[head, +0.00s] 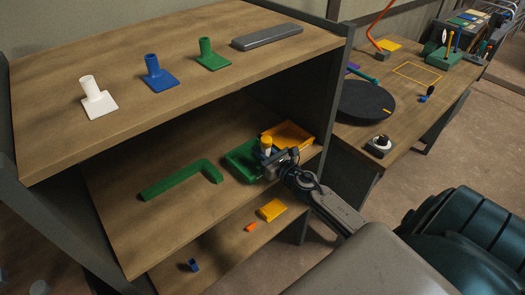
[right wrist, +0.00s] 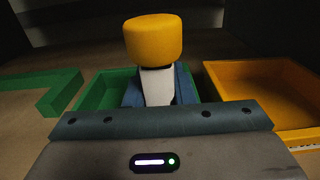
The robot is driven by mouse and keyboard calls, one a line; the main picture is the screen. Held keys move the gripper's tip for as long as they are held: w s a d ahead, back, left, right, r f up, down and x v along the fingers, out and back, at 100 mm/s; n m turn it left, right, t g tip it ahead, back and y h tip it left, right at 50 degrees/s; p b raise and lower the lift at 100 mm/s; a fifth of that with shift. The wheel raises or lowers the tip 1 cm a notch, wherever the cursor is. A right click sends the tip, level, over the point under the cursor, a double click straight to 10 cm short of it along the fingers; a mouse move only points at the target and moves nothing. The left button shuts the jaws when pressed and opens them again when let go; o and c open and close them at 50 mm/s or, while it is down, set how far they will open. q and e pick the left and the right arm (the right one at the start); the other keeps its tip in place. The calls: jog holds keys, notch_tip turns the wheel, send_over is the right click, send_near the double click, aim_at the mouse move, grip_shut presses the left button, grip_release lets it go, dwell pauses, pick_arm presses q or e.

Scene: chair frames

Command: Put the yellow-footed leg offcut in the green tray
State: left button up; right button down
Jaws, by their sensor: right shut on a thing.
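The leg offcut is a short white piece with a yellow foot (head: 266,141), upright with the foot on top. It also shows in the right wrist view (right wrist: 153,42). My right gripper (head: 268,157) is shut on the white part below the foot. The green tray (head: 238,161) sits on the middle shelf. In the right wrist view the tray (right wrist: 100,92) lies behind and around the held offcut. The offcut's lower end is hidden by my gripper, so I cannot tell whether it touches the tray floor. My left gripper is not in view.
A yellow tray (head: 290,134) stands right beside the green tray. A green bent bar (head: 180,179) lies to the left on the same shelf. The upper shelf board (head: 150,95) overhangs the back. The lower shelf holds a yellow block (head: 272,209) and small pieces.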

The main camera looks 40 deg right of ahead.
jog(key=c, duration=1.2)
grip_release()
jog(key=shift+f, duration=0.1)
jog(key=shift+c, duration=0.2)
jog(key=s+b, duration=0.1)
jog(key=s, duration=0.1)
jog(key=s+b, duration=0.2)
jog(key=s, duration=0.1)
jog(key=s+b, duration=0.2)
jog(key=shift+s+d+f, duration=0.25)
jog(key=shift+s, duration=0.15)
jog(key=s+b, duration=0.1)
jog(key=s, duration=0.1)
jog(key=s+r+b, duration=0.1)
jog(key=s+b, duration=0.1)
jog(key=shift+s+d, duration=0.1)
jog(key=shift+d, duration=0.1)
jog(key=shift+f, duration=0.1)
